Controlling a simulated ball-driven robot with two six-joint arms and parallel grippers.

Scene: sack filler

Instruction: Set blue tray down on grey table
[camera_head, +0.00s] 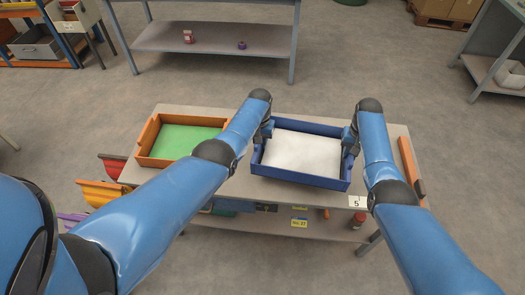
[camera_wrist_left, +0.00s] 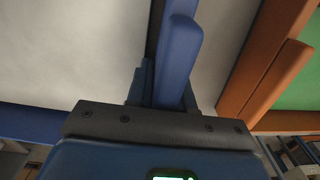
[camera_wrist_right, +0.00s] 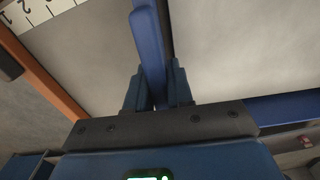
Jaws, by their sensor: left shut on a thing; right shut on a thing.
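The blue tray (camera_head: 300,179), with a white filling inside, is level over the middle of the grey table (camera_head: 398,142). Whether its bottom touches the tabletop or hangs slightly above cannot be told. My left gripper (camera_head: 263,134) is shut on the tray's left wall, and that wall shows between the fingers in the left wrist view (camera_wrist_left: 178,60). My right gripper (camera_head: 350,140) is shut on the right wall, which also shows in the right wrist view (camera_wrist_right: 148,45). The tray's underside is hidden.
An orange tray (camera_head: 150,159) with a green bottom stands on the table to the left. A long orange piece (camera_head: 408,160) lies along the table's right end. A label with a 5 (camera_head: 357,202) is at the front edge. A lower shelf holds a red-capped jar (camera_head: 358,220).

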